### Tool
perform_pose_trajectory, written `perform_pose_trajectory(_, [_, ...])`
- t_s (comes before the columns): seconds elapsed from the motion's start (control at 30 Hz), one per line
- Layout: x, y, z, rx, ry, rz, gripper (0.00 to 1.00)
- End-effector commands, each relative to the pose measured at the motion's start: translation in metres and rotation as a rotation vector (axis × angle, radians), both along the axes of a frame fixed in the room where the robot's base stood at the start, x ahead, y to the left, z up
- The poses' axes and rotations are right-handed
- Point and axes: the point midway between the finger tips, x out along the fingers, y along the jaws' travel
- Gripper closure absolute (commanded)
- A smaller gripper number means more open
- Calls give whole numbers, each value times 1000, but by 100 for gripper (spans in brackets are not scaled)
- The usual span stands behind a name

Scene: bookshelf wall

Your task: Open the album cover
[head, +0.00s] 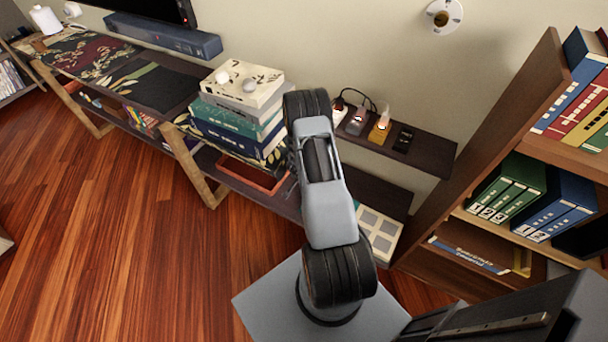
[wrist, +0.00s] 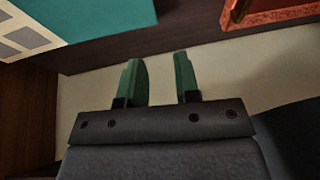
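A cream page with grey squares (wrist: 22,36), which looks like part of the album, is at the upper left of the wrist view. A flat teal surface (wrist: 105,28), perhaps the album cover, adjoins it. I cannot tell how far the cover is turned. In the head view my arm hides the gripper.
A red tray (wrist: 268,14) is at the wrist view's upper right; it shows in the head view (head: 250,178) below stacked boxes (head: 242,88). A wall shelf (head: 428,152) with chargers and a bookcase (head: 478,150) stand right. Wooden floor (head: 120,240) is clear at left.

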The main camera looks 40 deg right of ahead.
Motion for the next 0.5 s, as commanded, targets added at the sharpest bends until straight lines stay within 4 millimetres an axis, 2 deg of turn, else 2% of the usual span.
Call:
perform_pose_trajectory(0.03, [-2,4,14,-1,-2,2,70])
perform_pose_trajectory(0.2, [-10,15,45,0,-2,-1,70])
perform_pose_trajectory(0.5, [-19,27,80,-1,-1,-1,70])
